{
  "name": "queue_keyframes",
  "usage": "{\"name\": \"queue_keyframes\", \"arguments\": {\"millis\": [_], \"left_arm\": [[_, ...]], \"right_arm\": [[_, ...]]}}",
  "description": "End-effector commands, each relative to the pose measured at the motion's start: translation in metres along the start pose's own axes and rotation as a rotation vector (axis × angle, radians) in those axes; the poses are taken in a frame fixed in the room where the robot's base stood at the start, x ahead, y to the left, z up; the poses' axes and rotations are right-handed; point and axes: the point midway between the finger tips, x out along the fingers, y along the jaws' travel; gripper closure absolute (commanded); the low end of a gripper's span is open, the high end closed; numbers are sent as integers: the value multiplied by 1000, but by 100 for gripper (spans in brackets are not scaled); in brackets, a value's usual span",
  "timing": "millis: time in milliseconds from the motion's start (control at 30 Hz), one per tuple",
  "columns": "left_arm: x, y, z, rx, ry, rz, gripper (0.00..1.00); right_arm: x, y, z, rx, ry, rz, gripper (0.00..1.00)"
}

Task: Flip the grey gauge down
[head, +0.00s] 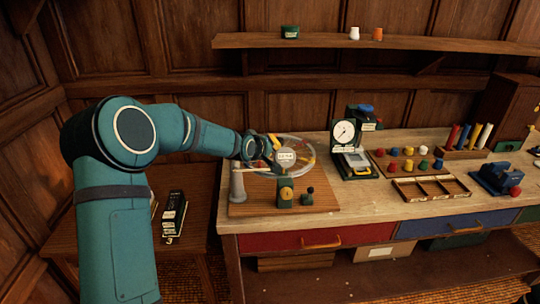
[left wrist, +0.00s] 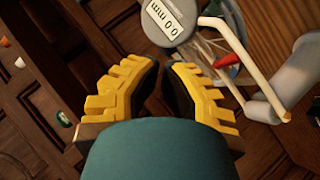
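The grey gauge (head: 286,157) is a round disc with a display at the back left of the bench. In the left wrist view its face (left wrist: 172,18) reads 0.0 mm, and it is joined to a pale bent arm (left wrist: 245,50). A grey post (head: 238,183) stands left of it. My left gripper (head: 271,152) is right beside the gauge, on its left in the head view. In the left wrist view its yellow fingers (left wrist: 166,66) are a little apart with nothing between them, and the gauge is just beyond their tips. My right gripper is out of view.
A wooden board (head: 340,202) carries the post, a small green box (head: 285,193) and a black knob (head: 307,198). To the right are a white dial gauge (head: 344,132), coloured pegs (head: 408,163) and an open wooden tray (head: 430,188). A shelf (head: 400,42) hangs above.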

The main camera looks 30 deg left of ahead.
Motion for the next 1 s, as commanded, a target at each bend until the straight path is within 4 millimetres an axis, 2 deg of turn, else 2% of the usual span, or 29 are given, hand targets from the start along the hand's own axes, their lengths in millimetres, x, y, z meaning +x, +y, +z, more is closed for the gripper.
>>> {"name": "queue_keyframes", "arguments": {"millis": [33, 200, 400, 600, 1000], "left_arm": [[-11, 3, 0, 2, 2, 1, 100], [-43, 14, 1, 1, 5, 2, 100], [-67, 23, 2, 1, 6, 1, 100], [-76, 25, 3, -1, 5, 0, 100], [-76, 25, 2, 0, 6, 1, 100]], "right_arm": [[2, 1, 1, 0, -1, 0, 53], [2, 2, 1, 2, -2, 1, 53], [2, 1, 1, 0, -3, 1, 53], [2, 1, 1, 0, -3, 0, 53], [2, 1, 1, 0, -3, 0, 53]]}}
